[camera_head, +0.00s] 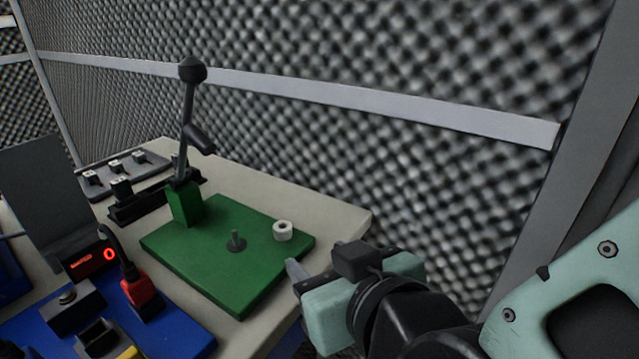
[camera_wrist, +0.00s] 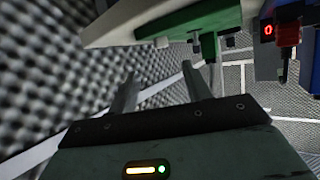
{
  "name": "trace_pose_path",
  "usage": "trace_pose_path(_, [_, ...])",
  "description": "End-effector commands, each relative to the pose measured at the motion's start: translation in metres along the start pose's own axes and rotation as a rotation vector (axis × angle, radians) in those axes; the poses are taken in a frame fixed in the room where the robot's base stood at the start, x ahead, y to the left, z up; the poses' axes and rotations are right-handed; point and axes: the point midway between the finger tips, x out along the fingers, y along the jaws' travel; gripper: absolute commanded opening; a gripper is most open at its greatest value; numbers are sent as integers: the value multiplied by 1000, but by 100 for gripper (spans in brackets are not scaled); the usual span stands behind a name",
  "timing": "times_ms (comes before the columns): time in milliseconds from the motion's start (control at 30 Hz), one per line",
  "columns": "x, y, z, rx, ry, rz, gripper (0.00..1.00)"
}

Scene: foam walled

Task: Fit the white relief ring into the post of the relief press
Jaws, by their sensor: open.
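The white relief ring (camera_head: 283,230) lies on the right part of the green press base, apart from the post. My gripper (camera_head: 294,277) is open and empty, in front and to the right of the base's right edge.
A blue station with a red display (camera_head: 88,262) and a red plug (camera_head: 140,290) stands left of the press. A grey tray with small parts (camera_head: 125,165) lies behind. The table top (camera_head: 310,205) is bare behind the ring. Foam walls surround the table.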

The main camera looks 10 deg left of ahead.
Motion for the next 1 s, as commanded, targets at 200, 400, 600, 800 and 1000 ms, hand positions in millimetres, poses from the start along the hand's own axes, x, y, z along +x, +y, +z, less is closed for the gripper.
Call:
trace_pose_path(200, [12, 0, -5, -1, -6, 3, 49])
trace_pose_path(400, [32, 0, 0, 3, -2, 1, 49])
trace_pose_path(600, [64, 0, 0, 3, -1, 1, 49])
trace_pose_path(800, [75, 0, -1, 1, 0, 0, 49])
trace_pose_path(1000, [103, -1, -5, 3, 0, 1, 49])
